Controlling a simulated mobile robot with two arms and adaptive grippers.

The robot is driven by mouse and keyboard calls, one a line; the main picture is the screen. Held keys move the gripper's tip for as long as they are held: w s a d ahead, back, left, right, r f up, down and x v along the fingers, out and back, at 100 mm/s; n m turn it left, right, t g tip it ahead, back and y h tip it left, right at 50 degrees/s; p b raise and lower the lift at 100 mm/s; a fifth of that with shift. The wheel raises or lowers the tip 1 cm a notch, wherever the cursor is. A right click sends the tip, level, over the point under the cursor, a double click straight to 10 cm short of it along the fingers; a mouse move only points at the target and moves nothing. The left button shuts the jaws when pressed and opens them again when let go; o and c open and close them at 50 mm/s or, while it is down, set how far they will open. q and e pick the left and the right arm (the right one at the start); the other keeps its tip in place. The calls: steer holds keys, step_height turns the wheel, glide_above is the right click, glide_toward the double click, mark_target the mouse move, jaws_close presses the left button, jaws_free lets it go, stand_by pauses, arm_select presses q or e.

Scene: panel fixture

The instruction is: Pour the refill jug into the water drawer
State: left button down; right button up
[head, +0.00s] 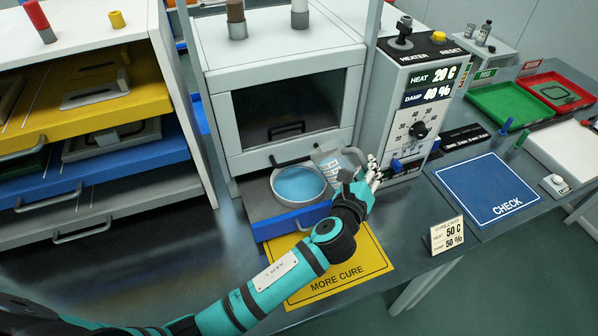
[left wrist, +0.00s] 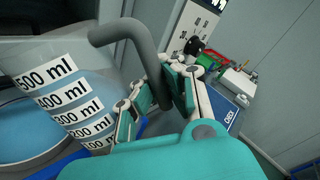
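The refill jug (head: 328,163) is clear, with white millilitre labels and a grey handle (left wrist: 118,30). It is beside and partly over the right rim of the round basin in the pulled-out blue water drawer (head: 290,222), and looks tilted toward it. Blue water (head: 298,184) shows in the basin. In the left wrist view the jug (left wrist: 70,95) fills the left side, and I cannot tell how much water it holds. My left gripper (head: 362,185) is shut on the jug's handle; its fingers (left wrist: 160,95) lie either side of it. My right gripper is not in view.
The grey oven cabinet (head: 290,55) stands behind the drawer, with the heater panel (head: 418,95) close on the right. A yellow MORE CURE mat (head: 350,268) lies in front. A small sign (head: 447,236) and blue CHECK mat (head: 485,190) are right. Shelves (head: 80,130) stand left.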

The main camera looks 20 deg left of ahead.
mark_target(360, 158)
arm_select(q)
steer(key=shift+w+a+r, duration=0.1)
steer(key=shift+a+r, duration=0.05)
steer(key=shift+r, duration=0.05)
steer(key=shift+a+r+n, duration=0.1)
steer(key=shift+r+n, duration=0.05)
steer(key=shift+n, duration=0.15)
steer(key=shift+w+a, duration=0.1)
stand_by(0.3)
steer(key=shift+r, duration=0.2)
steer(key=shift+a+r+n+p, duration=0.15)
steer(key=shift+a+n+p, duration=0.05)
steer(key=shift+n+p, duration=0.2)
steer(key=shift+a+r+n, duration=0.15)
steer(key=shift+a+n, duration=0.05)
steer(key=shift+n, duration=0.2)
stand_by(0.5)
steer(key=shift+w+a+r+n, duration=0.1)
steer(key=shift+w+a+n, duration=0.1)
steer(key=shift+n, duration=0.1)
stand_by(1.2)
steer(key=shift+a+n, duration=0.2)
steer(key=shift+n, duration=0.1)
stand_by(1.2)
